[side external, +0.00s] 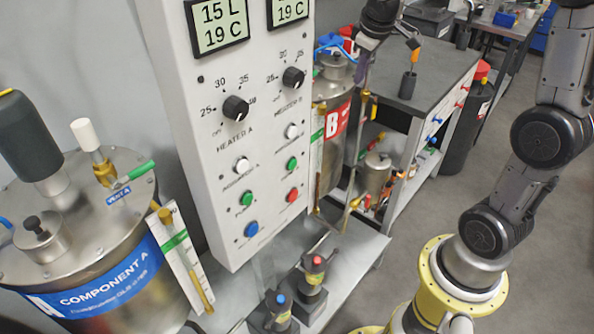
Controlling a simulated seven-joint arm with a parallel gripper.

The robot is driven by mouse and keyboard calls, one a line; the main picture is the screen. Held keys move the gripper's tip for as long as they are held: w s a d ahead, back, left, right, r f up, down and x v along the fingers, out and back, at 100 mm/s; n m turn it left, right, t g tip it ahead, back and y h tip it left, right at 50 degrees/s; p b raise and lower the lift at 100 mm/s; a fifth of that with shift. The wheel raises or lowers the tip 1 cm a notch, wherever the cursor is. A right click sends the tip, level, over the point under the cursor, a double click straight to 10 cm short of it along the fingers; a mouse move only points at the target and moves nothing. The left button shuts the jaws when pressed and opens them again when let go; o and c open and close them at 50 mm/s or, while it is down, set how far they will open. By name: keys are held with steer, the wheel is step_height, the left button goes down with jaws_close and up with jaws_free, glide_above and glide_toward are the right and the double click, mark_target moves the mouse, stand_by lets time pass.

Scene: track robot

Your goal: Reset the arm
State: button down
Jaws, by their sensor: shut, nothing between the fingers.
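My gripper (362,72) is at the top centre of the side external view, below the dark wrist of my arm. It points down beside the steel component B tank (333,85), which has a red label with a white B. The fingers are small and partly lost against the tank and its fittings. The gripper is shut with nothing seen in it. Whether it touches the tank fittings cannot be told. The upper part of my arm runs out of the picture at the top right.
A tall control panel (215,120) with knobs and buttons stands left of centre. The component A tank (90,230) is at the left. A dark-topped bench (435,85) holds a black-and-orange tool (411,70). Grey floor (420,215) lies open between bench and arm base.

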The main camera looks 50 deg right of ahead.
steer(key=s+a+t+y, duration=0.1)
steer(key=s+a, duration=0.7)
steer(key=s, duration=0.2)
steer(key=s+a+f+m+t+y, duration=0.1)
steer(key=s+a, duration=0.7)
steer(key=s, duration=0.3)
steer(key=shift+a+f+y, duration=0.15)
steer(key=shift+f+y, duration=0.05)
steer(key=shift+y, duration=0.1)
